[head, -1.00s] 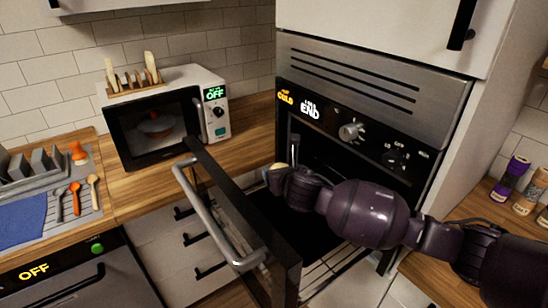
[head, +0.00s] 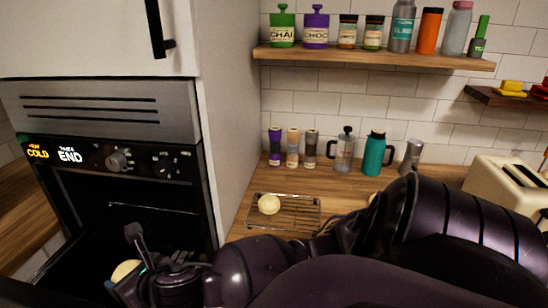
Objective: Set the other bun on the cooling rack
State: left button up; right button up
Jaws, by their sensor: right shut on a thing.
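The cooling rack (head: 300,222) is a wire rack on the wooden counter in the head view's middle. One pale round bun (head: 268,204) sits on its left part. My right gripper (head: 128,264) is low at the left, in front of the open oven. It is shut on the other pale bun (head: 123,272), which is partly hidden by the gripper. The gripper and its bun are well left of and apart from the rack. My left gripper is not in view.
The oven (head: 125,215) is open at left, and a tall cabinet side (head: 225,110) stands between it and the counter. Several bottles, a French press (head: 344,150) and a teal jug (head: 374,155) stand behind the rack. A toaster (head: 505,185) is at right.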

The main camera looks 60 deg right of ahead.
aim_at(300, 207)
jog(key=k+l+z, duration=0.1)
jog(key=k+z, duration=0.3)
jog(key=l+z, duration=0.1)
jog(key=z, duration=1.1)
jog(key=i+l+z, duration=0.1)
jog(key=i, duration=0.5)
jog(key=l, duration=0.1)
